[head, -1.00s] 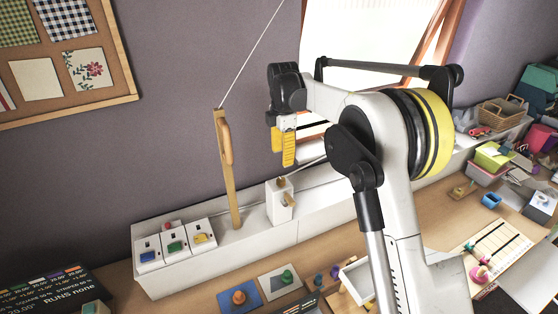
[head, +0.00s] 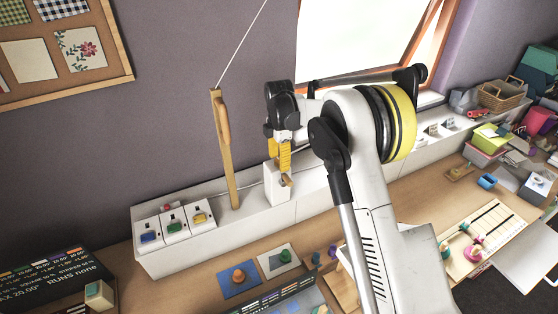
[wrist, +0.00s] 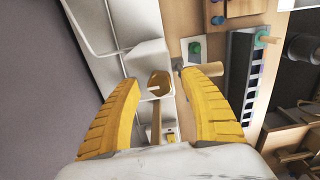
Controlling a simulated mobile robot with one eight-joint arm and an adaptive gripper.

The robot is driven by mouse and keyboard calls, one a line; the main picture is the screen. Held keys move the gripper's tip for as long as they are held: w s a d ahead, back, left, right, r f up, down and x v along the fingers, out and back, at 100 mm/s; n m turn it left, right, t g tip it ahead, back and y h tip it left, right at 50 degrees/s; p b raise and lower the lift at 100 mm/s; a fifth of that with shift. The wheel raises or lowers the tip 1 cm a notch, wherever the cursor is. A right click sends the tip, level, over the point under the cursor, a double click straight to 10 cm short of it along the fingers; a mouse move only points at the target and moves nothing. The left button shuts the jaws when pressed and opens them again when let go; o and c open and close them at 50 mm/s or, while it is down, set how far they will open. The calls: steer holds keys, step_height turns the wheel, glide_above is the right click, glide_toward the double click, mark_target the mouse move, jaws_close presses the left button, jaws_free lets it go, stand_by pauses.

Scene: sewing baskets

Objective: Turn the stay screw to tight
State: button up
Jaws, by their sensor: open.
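A white block (head: 276,190) stands on the white ledge below the window, with a brass-coloured side peg (head: 287,181) on it. I cannot tell for sure which of these is the stay screw. My gripper (head: 282,168), with yellow fingers, is open just above the block in the head view. In the wrist view the fingers of my gripper (wrist: 172,76) are on either side of the knob, apart from it.
A wooden post (head: 225,160) with a cord stands on the ledge left of the block. Several switch boxes (head: 172,227) sit farther left. The window (head: 352,45) is behind my arm. The desk below holds a blue plate (head: 238,281) with an orange knob.

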jaws_close()
